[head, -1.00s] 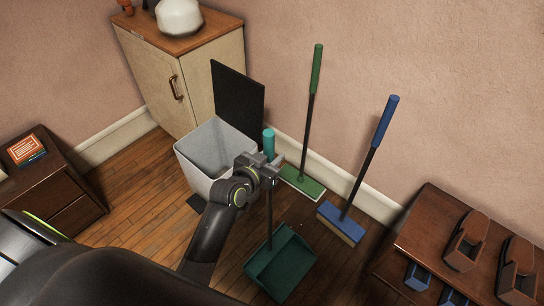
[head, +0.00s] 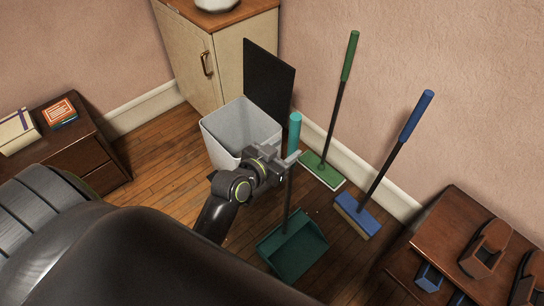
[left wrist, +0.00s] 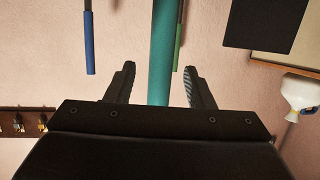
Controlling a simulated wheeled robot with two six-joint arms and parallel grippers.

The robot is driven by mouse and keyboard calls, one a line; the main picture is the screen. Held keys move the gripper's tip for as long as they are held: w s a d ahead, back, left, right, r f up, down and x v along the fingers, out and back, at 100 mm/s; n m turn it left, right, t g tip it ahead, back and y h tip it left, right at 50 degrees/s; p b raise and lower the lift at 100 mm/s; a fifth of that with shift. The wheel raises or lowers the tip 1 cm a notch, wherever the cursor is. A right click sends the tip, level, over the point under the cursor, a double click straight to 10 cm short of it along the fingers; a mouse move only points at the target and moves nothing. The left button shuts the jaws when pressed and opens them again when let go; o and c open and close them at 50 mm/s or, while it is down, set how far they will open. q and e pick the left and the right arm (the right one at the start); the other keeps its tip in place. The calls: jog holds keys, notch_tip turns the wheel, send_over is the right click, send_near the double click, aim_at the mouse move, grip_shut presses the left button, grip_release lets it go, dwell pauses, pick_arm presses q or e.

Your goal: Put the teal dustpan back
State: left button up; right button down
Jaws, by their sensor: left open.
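The teal dustpan (head: 292,252) stands on the wooden floor, its dark pan low and its long thin handle upright with a bright teal grip (head: 295,128) on top. My left gripper (head: 286,158) is at the lower end of that grip. In the left wrist view the teal grip (left wrist: 163,40) shows between the spread fingers of my left gripper (left wrist: 158,78), with gaps on both sides. The fingers are open. My right gripper is not in view.
A white bin (head: 238,128) with a raised black lid (head: 268,78) stands behind my gripper. A green broom (head: 325,165) and a blue broom (head: 360,210) lean on the wall. A dark cabinet (head: 440,240) is at right. A wall rail (left wrist: 28,122) shows in the wrist view.

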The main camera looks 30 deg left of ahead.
pick_arm(q)
jog(key=v, duration=0.5)
jog(key=shift+s+r, duration=0.15)
jog(key=shift+s, duration=0.2)
jog(key=shift+a, duration=0.1)
jog(key=s+a+f+n+g+y, duration=0.1)
jog(key=s+a+f+g, duration=0.15)
jog(key=f, duration=0.85)
jog(key=s+a+f+g+y, duration=0.15)
jog(key=s+f, duration=0.25)
jog(key=f, duration=0.6)
jog(key=s+a+f+n+g, duration=0.1)
jog(key=s+f+g, duration=0.2)
jog(key=f, duration=0.8)
jog(key=s+a+f+g, duration=0.1)
jog(key=s+f+g, duration=0.1)
jog(key=s+f, duration=0.3)
jog(key=s+a+f+g+y, duration=0.1)
jog(key=s+f, duration=0.4)
jog(key=s, duration=0.7)
jog(key=s+a+f+g, duration=0.2)
jog(key=s+f, duration=0.3)
jog(key=s, duration=0.3)
jog(key=shift+s+f+n+g, duration=0.2)
jog(key=shift+f+n+g, duration=0.15)
jog(key=shift+g, duration=0.25)
jog(key=shift+r, duration=0.1)
